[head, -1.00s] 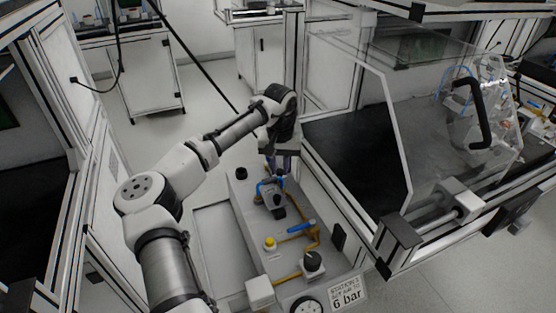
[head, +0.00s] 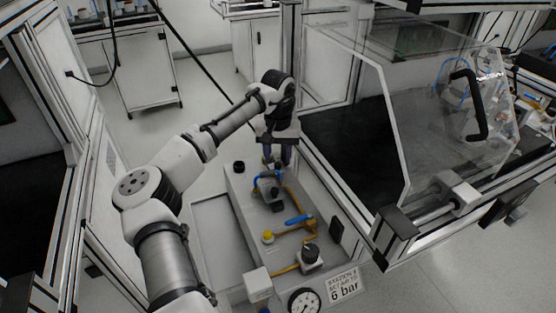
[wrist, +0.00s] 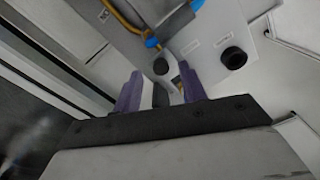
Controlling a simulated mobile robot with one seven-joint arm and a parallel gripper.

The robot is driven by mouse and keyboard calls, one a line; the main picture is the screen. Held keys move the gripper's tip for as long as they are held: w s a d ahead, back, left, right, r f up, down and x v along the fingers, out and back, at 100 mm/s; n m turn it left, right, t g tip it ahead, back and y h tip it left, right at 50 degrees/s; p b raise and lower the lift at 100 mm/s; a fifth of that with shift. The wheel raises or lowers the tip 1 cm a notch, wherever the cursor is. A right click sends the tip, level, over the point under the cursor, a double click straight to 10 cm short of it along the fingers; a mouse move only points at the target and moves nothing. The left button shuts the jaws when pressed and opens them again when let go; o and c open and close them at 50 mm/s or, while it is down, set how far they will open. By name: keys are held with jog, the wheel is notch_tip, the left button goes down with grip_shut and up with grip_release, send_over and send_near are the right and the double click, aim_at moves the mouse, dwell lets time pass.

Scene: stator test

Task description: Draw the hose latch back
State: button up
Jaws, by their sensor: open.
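A grey panel box (head: 240,213) carries hose fittings. My gripper (head: 278,160) is open just beyond and above that blue part, pointing down. In the wrist view the purple fingers (wrist: 160,90) are apart, with a dark piece and a bit of yellow hose showing between them. A black knob (wrist: 160,67) and a blue part (wrist: 152,42) lie just ahead of the fingertips. Contact cannot be told.
A black round fitting (head: 238,166) is left of my gripper. A clear guard (head: 425,130) stands to the right.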

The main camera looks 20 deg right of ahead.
aim_at(278, 164)
notch_tip(278, 164, up, 12)
jog(key=shift+b, duration=0.35)
